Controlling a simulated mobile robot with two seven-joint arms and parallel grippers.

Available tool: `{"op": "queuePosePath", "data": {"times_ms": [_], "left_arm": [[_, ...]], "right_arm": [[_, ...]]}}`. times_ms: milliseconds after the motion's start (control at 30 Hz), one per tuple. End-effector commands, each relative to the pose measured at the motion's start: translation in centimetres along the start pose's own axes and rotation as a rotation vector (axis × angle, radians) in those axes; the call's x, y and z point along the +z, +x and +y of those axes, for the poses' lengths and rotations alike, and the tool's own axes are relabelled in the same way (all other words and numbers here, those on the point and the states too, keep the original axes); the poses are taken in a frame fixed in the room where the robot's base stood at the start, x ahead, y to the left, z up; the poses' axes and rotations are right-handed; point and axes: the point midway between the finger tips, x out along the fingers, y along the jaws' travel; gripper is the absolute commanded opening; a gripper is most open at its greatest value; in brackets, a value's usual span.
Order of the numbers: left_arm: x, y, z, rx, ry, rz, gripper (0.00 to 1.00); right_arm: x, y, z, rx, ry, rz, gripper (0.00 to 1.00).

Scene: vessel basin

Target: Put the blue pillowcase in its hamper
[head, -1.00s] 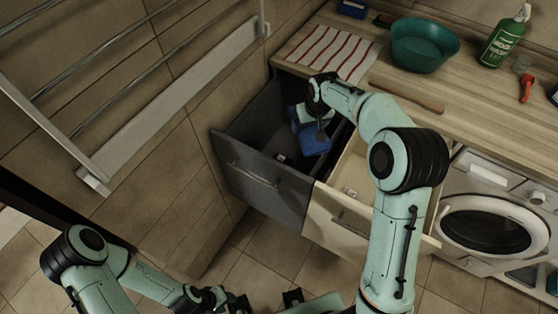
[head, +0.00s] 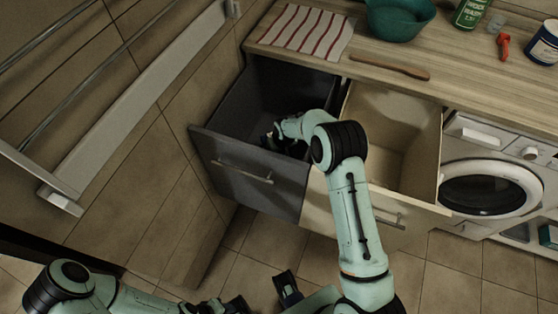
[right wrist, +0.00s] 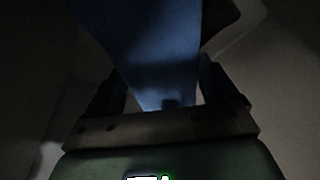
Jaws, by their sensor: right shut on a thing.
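The blue pillowcase (right wrist: 165,55) hangs in my right gripper (right wrist: 163,90), which is shut on it in the right wrist view. In the head view my right gripper (head: 271,137) is down inside the open dark grey hamper (head: 243,178), below its rim. The pillowcase is mostly hidden there by the arm and shadow. A cream hamper (head: 425,150) stands open just to the right and looks empty where visible. My left gripper (head: 237,305) is low at the bottom edge, away from the hampers, its jaws unclear.
The wooden counter (head: 470,80) behind the hampers holds a striped cloth (head: 300,30), a teal basin (head: 400,15), a wooden stick (head: 390,67) and a green bottle (head: 470,12). A washing machine (head: 490,190) is at right. A wall rack (head: 135,100) is at left.

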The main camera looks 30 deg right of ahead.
Motion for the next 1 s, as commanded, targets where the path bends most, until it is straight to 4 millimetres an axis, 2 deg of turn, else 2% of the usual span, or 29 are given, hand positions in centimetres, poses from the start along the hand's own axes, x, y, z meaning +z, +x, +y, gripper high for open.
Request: {"op": "queuePosePath", "data": {"times_ms": [33, 100, 300, 533, 1000], "left_arm": [[0.0, 0.0, 0.0, 0.000, 0.000, 0.000, 0.43], [0.0, 0.0, 0.0, 0.000, 0.000, 0.000, 0.43], [0.0, 0.1, 0.0, 0.000, 0.000, 0.000, 0.43], [0.0, 0.1, -0.1, 0.000, 0.000, 0.000, 0.43], [0.1, 0.6, -0.2, -0.001, -0.001, -0.002, 0.43]], "right_arm": [[0.3, 1.2, 0.0, 0.000, 0.000, 0.000, 0.41], [0.6, 2.2, 0.0, 0.000, 0.000, 0.001, 0.41], [0.9, 3.9, 0.0, 0.000, 0.000, 0.002, 0.41], [1.9, 7.1, 0.0, 0.000, 0.000, 0.002, 0.41], [2.1, 7.9, 0.0, 0.000, 0.000, 0.004, 0.41]]}}
